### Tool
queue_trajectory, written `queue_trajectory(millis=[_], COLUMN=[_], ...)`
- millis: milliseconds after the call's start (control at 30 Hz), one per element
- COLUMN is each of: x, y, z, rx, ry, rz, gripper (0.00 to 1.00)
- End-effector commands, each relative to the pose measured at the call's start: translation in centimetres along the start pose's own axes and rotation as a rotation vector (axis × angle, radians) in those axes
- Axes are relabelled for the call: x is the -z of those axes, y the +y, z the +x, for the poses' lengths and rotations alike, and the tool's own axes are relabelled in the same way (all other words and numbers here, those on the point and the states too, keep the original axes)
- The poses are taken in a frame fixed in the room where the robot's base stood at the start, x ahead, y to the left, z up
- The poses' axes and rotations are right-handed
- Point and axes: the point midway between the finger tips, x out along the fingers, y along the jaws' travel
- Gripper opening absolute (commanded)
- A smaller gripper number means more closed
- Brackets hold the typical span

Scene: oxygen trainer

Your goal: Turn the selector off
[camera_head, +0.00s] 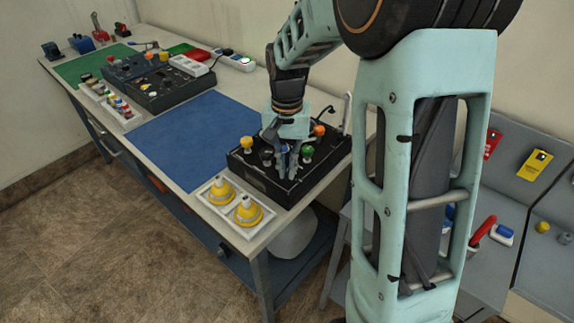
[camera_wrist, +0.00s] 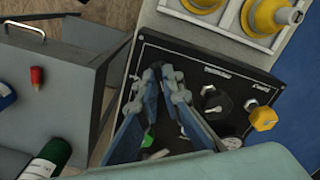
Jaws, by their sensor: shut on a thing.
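The black control panel (camera_head: 264,183) lies at the near right end of the bench and also shows in the wrist view (camera_wrist: 187,53). My gripper (camera_head: 285,172) points down at the panel's front part, between a dark knob (camera_head: 266,154) and a green knob (camera_head: 308,152). In the wrist view my fingertips (camera_wrist: 160,73) are close together at the panel face, shut on a small part. It sits where the selector would be, but the fingers hide it, so its setting cannot be read. A black knob with a bright pointer (camera_wrist: 210,92) is beside the fingers, apart from them.
A yellow knob (camera_head: 246,143) and an orange knob (camera_head: 319,130) stand on the panel. A white tray (camera_head: 216,208) with two yellow fittings is at the front edge. A blue mat (camera_head: 190,135) lies bare to the left. A grey cabinet (camera_head: 500,258) stands to the right.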

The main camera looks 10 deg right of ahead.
Motion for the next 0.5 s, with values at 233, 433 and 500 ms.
queue_trajectory(millis=[233,433,500], x=[0.03,0.06,0.06], y=[0.00,-0.02,-0.03], z=[-0.14,-0.14,-0.14], rx=[0.000,0.000,0.000], ry=[0.001,0.002,0.002], rz=[-0.213,-0.349,-0.384], gripper=[0.00,0.00,0.00])
